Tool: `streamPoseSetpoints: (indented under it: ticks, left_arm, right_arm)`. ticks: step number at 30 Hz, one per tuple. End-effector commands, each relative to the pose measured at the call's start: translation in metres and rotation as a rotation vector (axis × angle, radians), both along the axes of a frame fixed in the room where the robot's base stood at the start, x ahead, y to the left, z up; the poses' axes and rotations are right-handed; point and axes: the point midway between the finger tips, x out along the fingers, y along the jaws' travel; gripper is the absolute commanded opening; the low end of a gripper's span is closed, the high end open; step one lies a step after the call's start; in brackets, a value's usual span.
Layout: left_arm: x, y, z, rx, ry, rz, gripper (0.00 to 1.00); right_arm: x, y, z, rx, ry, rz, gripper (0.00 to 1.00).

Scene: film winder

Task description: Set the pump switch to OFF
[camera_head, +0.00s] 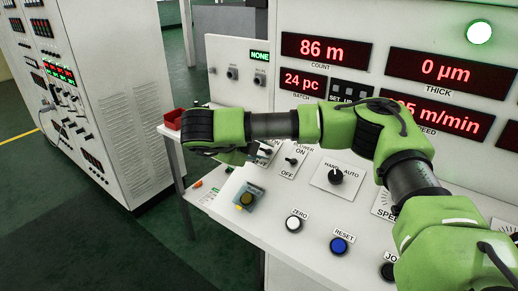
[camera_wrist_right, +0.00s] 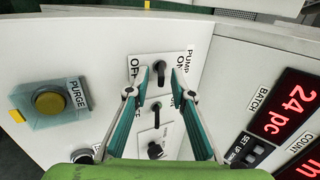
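The pump switch (camera_wrist_right: 160,68) is a small black lever on a white plate marked PUMP, with ON on the right and OFF on the left in the right wrist view. My right gripper (camera_wrist_right: 160,78) is open, its two fingers on either side of the pump switch. I cannot tell whether a finger touches it or which way the lever is set. In the head view the pump plate (camera_head: 268,151) is partly hidden by my right arm, and the right gripper (camera_head: 238,157) shows only in part below the wrist. My left gripper is not in view.
The blower switch (camera_head: 291,161) is close beside the pump plate. The hand/auto knob (camera_head: 336,176), the yellow purge button (camera_head: 247,198), the zero button (camera_head: 294,224) and the blue reset button (camera_head: 339,245) share the panel. A red bin (camera_head: 173,119) is at the left edge.

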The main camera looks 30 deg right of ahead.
Motion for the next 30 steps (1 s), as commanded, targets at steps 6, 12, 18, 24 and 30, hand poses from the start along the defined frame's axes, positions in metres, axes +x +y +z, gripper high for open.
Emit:
streamPoseSetpoints:
  ticks: [6, 12, 18, 24, 30]
  left_arm:
    - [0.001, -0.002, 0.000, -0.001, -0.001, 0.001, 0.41]
    - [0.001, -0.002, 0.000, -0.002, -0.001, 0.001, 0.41]
    - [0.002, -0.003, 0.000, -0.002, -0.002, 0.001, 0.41]
    - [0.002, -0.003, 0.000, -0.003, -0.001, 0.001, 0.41]
    - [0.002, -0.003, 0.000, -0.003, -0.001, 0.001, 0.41]
  right_arm:
    - [-0.005, 0.016, 0.015, -0.002, -0.004, 0.005, 0.22]
    - [-0.017, 0.047, 0.041, -0.004, -0.006, 0.007, 0.22]
    - [-0.029, 0.074, 0.062, -0.004, -0.004, 0.003, 0.22]
    - [-0.035, 0.087, 0.072, -0.001, -0.002, 0.002, 0.22]
    - [-0.036, 0.088, 0.073, -0.001, -0.001, 0.001, 0.22]
